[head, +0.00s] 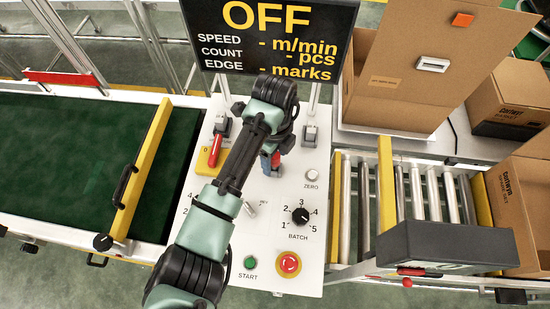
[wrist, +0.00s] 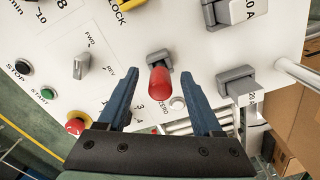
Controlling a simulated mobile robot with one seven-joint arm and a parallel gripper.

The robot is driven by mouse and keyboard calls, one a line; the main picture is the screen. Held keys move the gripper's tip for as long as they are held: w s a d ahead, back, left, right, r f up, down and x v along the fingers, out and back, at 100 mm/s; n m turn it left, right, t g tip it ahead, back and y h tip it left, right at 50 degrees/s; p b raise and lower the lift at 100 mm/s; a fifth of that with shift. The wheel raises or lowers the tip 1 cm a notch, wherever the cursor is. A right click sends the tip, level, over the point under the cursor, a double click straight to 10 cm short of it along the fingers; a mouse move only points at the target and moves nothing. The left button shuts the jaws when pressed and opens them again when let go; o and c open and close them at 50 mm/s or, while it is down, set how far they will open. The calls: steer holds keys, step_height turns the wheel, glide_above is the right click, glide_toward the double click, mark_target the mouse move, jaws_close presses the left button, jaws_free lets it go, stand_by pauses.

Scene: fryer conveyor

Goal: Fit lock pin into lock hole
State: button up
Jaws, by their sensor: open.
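A red, round-ended pin (wrist: 160,82), apparently the lock pin, stands in a grey holder (wrist: 159,57) on the white panel. My gripper (wrist: 158,78) is open, its blue fingers on either side of the pin with visible gaps. In the head view, my gripper (head: 270,165) is low over the middle of the panel, and a bit of red (head: 276,158) shows beside its fingers. A yellow plate with a red handle (head: 215,150) is left of my arm. Part of a yellow piece (wrist: 130,5) by the word LOCK shows in the wrist view. I cannot make out the lock hole.
The panel carries a batch dial (head: 300,215), a green start button (head: 250,262), a red stop button (head: 288,264) and a zero button (head: 312,174). A display (head: 270,40) reading OFF stands behind. A green belt (head: 60,160) lies left, rollers (head: 430,195) and cardboard boxes right.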

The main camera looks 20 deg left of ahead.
jaws_close()
stand_by(0.3)
steer(key=shift+r, duration=0.1)
